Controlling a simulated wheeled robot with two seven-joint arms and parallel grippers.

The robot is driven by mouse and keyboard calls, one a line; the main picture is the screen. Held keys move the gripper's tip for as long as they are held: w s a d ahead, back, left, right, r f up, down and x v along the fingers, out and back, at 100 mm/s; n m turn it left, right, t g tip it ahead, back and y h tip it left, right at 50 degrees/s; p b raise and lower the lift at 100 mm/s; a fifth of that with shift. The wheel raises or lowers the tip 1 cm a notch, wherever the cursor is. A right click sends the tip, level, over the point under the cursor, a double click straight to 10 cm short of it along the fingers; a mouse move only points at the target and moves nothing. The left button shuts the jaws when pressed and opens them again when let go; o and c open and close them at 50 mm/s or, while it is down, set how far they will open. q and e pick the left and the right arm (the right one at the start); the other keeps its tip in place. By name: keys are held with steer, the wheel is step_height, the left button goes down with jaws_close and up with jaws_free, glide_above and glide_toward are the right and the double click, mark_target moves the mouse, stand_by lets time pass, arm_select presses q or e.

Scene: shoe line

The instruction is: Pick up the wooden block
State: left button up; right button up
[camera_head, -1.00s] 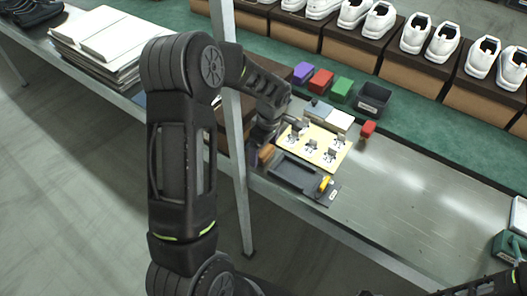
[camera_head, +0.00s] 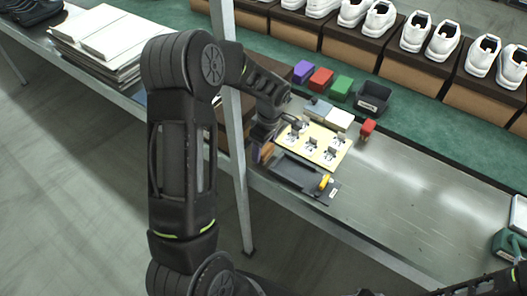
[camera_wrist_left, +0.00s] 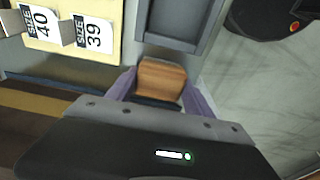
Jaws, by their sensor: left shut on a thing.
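The wooden block (camera_wrist_left: 161,80) is brown with visible grain. In the left wrist view it sits between the two purple fingers of my left gripper (camera_wrist_left: 160,88), which is shut on it. In the head view my left gripper (camera_head: 261,152) is at the near left edge of the work table, and a small part of the block (camera_head: 267,150) shows beside the fingers. The block is next to the cream board and the dark tray; I cannot tell whether it is clear of the table. My right gripper is out of view.
The cream board (camera_head: 325,153) holds several numbered tags. A dark tray (camera_head: 292,172) lies in front of it. Purple, red and green boxes and a dark bin (camera_head: 373,96) stand behind. A small red object (camera_head: 367,127) is to the right.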

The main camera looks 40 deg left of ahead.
arm_select(q)
steer(key=c, duration=0.8)
step_height(320, 180, up, 10)
steer(key=shift+r+b, duration=0.1)
steer(key=shift+b, duration=0.55)
steer(key=o, duration=0.8)
steer(key=c, duration=0.6)
steer(key=w+d+m, duration=0.1)
steer(key=d+m, duration=0.4)
steer(key=m, duration=0.1)
steer(key=w+d+m+t+h, duration=0.1)
steer(key=d+m, duration=0.5)
steer(key=w+d+m, duration=0.2)
steer(key=d+m, duration=0.4)
steer(key=shift+d, duration=0.2)
